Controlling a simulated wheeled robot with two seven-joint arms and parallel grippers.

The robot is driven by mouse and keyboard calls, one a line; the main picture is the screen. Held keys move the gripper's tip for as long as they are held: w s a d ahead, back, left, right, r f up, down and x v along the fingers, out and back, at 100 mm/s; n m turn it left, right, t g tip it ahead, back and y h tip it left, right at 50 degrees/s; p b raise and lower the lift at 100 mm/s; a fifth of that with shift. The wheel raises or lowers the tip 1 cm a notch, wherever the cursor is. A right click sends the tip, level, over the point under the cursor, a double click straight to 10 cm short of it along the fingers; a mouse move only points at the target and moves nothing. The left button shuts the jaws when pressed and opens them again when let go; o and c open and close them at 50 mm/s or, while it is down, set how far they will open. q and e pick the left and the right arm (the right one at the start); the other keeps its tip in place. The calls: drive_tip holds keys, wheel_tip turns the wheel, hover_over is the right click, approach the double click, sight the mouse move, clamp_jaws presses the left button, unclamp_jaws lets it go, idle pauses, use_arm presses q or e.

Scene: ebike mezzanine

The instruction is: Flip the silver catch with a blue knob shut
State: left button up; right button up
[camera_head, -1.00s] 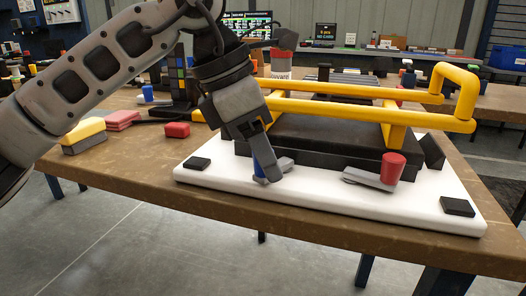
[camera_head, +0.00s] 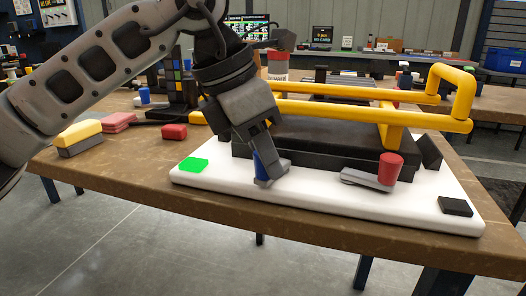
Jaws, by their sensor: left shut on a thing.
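The silver catch (camera_head: 264,183) with a blue knob (camera_head: 260,165) sits on the white board (camera_head: 320,207), at the front left of the black block (camera_head: 330,142). My left gripper (camera_head: 269,172) is shut on the blue knob, reaching down from above. The fingers hide much of the knob and most of the catch's lever. A second silver catch (camera_head: 362,179) with a red knob (camera_head: 390,170) is on the board to the right. The pad (camera_head: 193,165) at the board's left corner is lit green. My right gripper is not in view.
A yellow tube frame (camera_head: 345,112) rises over the black block. A dark pad (camera_head: 455,206) is at the board's right corner. A red block (camera_head: 174,132), pink pads (camera_head: 118,121) and a yellow-topped sponge (camera_head: 80,137) lie left on the brown table (camera_head: 120,172).

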use_arm(q)
drive_tip(key=o, duration=1)
drive_tip(key=shift+r, duration=0.1)
drive_tip(key=p+v, duration=0.3)
drive_tip(key=v, duration=1.2)
drive_tip(key=shift+s+a+r, duration=0.1)
drive_tip(key=shift+a+r, duration=0.05)
drive_tip(key=shift+r, duration=0.2)
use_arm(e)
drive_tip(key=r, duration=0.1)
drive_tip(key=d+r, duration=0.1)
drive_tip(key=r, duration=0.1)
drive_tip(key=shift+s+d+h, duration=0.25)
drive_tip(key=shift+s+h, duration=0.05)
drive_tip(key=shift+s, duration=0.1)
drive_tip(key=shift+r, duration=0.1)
